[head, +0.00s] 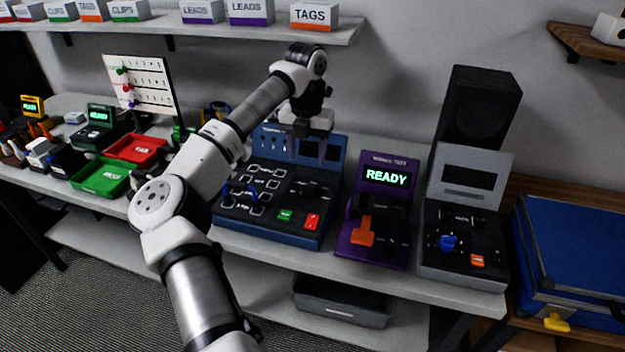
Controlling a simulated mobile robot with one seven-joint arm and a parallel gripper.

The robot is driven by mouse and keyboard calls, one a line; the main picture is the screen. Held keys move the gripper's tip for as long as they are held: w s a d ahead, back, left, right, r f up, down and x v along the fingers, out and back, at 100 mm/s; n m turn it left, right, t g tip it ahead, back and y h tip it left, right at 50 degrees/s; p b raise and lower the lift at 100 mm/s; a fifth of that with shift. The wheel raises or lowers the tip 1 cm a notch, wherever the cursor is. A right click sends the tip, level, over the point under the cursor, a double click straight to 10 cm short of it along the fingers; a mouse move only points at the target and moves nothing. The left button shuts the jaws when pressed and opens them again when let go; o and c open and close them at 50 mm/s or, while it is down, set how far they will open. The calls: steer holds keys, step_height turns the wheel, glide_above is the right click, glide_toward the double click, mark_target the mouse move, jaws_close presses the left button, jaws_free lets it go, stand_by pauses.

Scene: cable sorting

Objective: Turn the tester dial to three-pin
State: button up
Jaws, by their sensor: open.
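A blue tester panel (262,225) stands on the bench at the centre, with outlined sockets at left, a green and a red button in front, and dark parts at right. A blue cable loop (240,196) lies at its left side. My gripper (307,160) is open and empty, pointing down above the back of this panel. A grey unit (462,262) at right has a blue knob (448,242) and an orange button. No three-pin label is readable, so I cannot tell which control is the tester dial.
A purple unit (350,245) with a READY screen and an orange lever (362,231) stands between the panel and the grey unit. Green (88,188) and red (150,141) trays are at left. A shelf (255,34) with labelled boxes hangs above.

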mark_target(308, 184)
step_height(308, 184, down, 10)
steer(key=p, duration=0.3)
steer(key=shift+d+f, duration=0.1)
steer(key=shift+f, duration=0.05)
steer(key=c, duration=1)
